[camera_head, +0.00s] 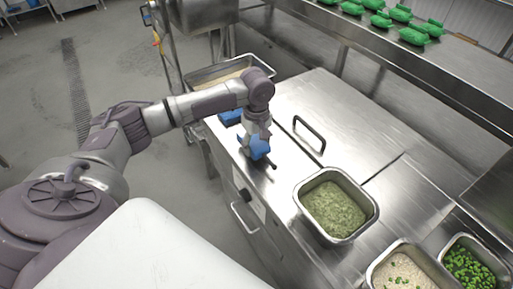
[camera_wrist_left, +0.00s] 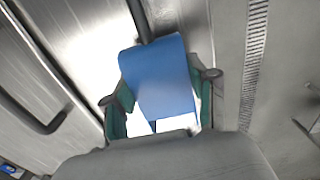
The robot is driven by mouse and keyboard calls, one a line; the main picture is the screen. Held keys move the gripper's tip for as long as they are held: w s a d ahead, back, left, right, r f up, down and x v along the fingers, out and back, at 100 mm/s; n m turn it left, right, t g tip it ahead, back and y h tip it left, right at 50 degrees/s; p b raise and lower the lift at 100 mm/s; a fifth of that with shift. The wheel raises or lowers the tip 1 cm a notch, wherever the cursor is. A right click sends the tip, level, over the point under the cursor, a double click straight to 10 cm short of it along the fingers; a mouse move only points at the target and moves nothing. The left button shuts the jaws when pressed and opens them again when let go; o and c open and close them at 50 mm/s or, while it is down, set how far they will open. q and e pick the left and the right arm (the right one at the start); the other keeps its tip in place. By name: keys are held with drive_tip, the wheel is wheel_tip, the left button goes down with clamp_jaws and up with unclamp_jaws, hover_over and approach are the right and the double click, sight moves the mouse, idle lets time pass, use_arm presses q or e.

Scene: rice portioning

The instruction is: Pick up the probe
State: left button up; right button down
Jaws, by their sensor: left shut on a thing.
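The probe shows as a blue body (camera_head: 259,149) with a thin dark part, low over the front left of the steel counter. My left gripper (camera_head: 256,138) is above it and shut on it. In the left wrist view the probe (camera_wrist_left: 158,75) sits between the two green-padded fingers of my left gripper (camera_wrist_left: 162,100), with a dark stem reaching past its far end. I cannot tell whether the probe still touches the counter. My right gripper is not in view.
Another blue item (camera_head: 230,116) lies behind my gripper, near a steel pan (camera_head: 262,64). A dark handle (camera_head: 310,134) stands up from the counter (camera_head: 335,95). A pan of green food (camera_head: 372,212) is to the right, with rice (camera_head: 372,270) and pea pans (camera_head: 447,246) nearer.

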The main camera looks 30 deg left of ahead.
sight(260, 142)
use_arm(q)
drive_tip(key=r, duration=0.2)
drive_tip(key=w, duration=0.1)
drive_tip(key=shift+d+r+b, duration=0.35)
drive_tip(key=shift+r+b, duration=0.05)
drive_tip(key=w+d+r+p, duration=0.5)
drive_tip(key=w+r, duration=0.4)
drive_tip(key=r, duration=0.3)
drive_tip(key=shift+r+p, duration=0.2)
drive_tip(key=shift+p, duration=0.7)
